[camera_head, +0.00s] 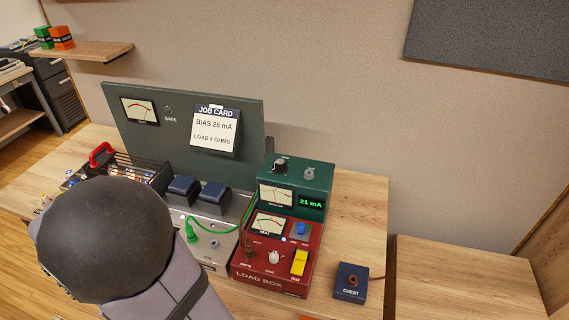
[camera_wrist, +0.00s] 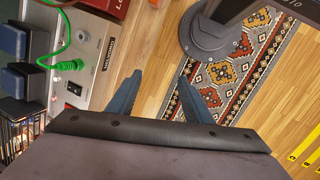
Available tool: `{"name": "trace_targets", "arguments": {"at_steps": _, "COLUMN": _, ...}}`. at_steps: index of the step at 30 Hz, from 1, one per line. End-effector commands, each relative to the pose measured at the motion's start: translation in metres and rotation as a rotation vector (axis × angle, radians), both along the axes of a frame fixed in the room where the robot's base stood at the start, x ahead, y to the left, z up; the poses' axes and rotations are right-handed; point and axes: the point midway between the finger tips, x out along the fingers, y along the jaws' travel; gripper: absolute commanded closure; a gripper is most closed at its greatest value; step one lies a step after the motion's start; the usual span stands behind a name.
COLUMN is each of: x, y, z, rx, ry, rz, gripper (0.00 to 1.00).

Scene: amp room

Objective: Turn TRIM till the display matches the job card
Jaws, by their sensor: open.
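The job card (camera_head: 214,130) on the dark upright panel reads "BIAS 25 mA" and "LOAD 4 OHMS". The green digital display (camera_head: 311,203) on the green meter box (camera_head: 297,176) reads 21 mA. A black knob (camera_head: 281,164) and a grey knob (camera_head: 309,174) stand on top of that box. No TRIM label is legible, so I cannot tell which control is TRIM. My gripper shows in the wrist view (camera_wrist: 160,76), open and empty, with bare wood floor between its fingers. In the head view my arm's dark round part hides it.
The red load box (camera_head: 271,283) has a yellow switch (camera_head: 299,262) and small knobs. A green cable (camera_head: 213,232) runs from the amp chassis (camera_head: 214,252). A red-handled caged unit (camera_head: 128,168) sits left. A blue box (camera_head: 350,283) lies right. Bare wood table (camera_head: 359,212) lies behind it.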

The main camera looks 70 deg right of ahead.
Motion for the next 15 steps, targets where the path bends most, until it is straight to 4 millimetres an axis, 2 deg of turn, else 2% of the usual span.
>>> {"name": "trace_targets", "arguments": {"at_steps": 1, "x": 0.002, "y": -0.035, "z": 0.008, "rx": -0.047, "ry": 0.055, "rz": 0.037, "gripper": 0.54}}
{"name": "trace_targets", "arguments": {"at_steps": 5, "x": -0.002, "y": -0.132, "z": 0.023, "rx": -0.175, "ry": 0.226, "rz": 0.176, "gripper": 0.54}}
{"name": "trace_targets", "arguments": {"at_steps": 6, "x": -0.006, "y": -0.162, "z": 0.028, "rx": -0.21, "ry": 0.285, "rz": 0.218, "gripper": 0.54}}
{"name": "trace_targets", "arguments": {"at_steps": 8, "x": -0.015, "y": -0.207, "z": 0.035, "rx": -0.256, "ry": 0.38, "rz": 0.277, "gripper": 0.54}}
{"name": "trace_targets", "arguments": {"at_steps": 9, "x": -0.021, "y": -0.236, "z": 0.04, "rx": -0.284, "ry": 0.443, "rz": 0.314, "gripper": 0.54}}
{"name": "trace_targets", "arguments": {"at_steps": 12, "x": -0.042, "y": -0.3, "z": 0.051, "rx": -0.336, "ry": 0.598, "rz": 0.397, "gripper": 0.54}}
{"name": "trace_targets", "arguments": {"at_steps": 15, "x": -0.063, "y": -0.351, "z": 0.061, "rx": -0.367, "ry": 0.735, "rz": 0.467, "gripper": 0.54}}
